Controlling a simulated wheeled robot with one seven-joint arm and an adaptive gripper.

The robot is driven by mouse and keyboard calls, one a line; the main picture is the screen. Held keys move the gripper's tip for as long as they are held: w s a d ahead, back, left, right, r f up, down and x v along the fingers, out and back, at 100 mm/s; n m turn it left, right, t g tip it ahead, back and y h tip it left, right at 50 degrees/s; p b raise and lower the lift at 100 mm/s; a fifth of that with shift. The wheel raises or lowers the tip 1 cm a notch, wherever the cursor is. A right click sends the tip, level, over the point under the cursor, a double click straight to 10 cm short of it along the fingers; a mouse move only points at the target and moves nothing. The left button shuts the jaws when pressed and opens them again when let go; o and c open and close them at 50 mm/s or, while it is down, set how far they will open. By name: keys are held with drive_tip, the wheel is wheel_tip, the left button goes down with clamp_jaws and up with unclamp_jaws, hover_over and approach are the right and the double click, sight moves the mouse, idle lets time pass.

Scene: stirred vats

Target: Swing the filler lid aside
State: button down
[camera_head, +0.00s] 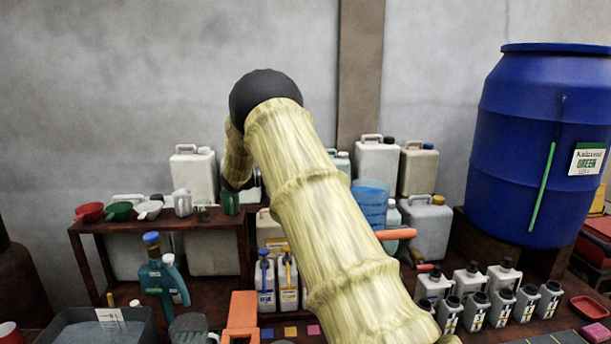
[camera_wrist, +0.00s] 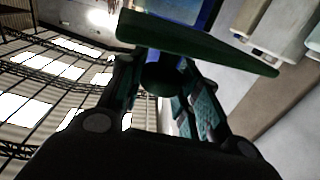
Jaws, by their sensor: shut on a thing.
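In the wrist view my gripper (camera_wrist: 162,78) is shut, with a dark rounded part between its fingers. A dark green flat plate (camera_wrist: 205,44), which looks like the filler lid, spans the view just beyond the fingertips and is tilted in the picture.
A big blue barrel (camera_head: 520,150) with a green stripe stands at the right. A wooden shelf (camera_head: 160,225) at the left carries coloured scoops. Several white jugs crowd the back. Small labelled bottles (camera_head: 480,300) stand at the lower right.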

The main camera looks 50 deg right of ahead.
drive_tip(key=c, duration=1.4)
unclamp_jaws()
drive_tip(key=shift+d+r, duration=0.1)
drive_tip(key=shift+r, duration=0.05)
drive_tip(key=shift+c, duration=0.2)
drive_tip(key=o, duration=0.5)
drive_tip(key=shift+w, duration=0.1)
drive_tip(key=shift+c, duration=0.2)
drive_tip(key=v, duration=1.2)
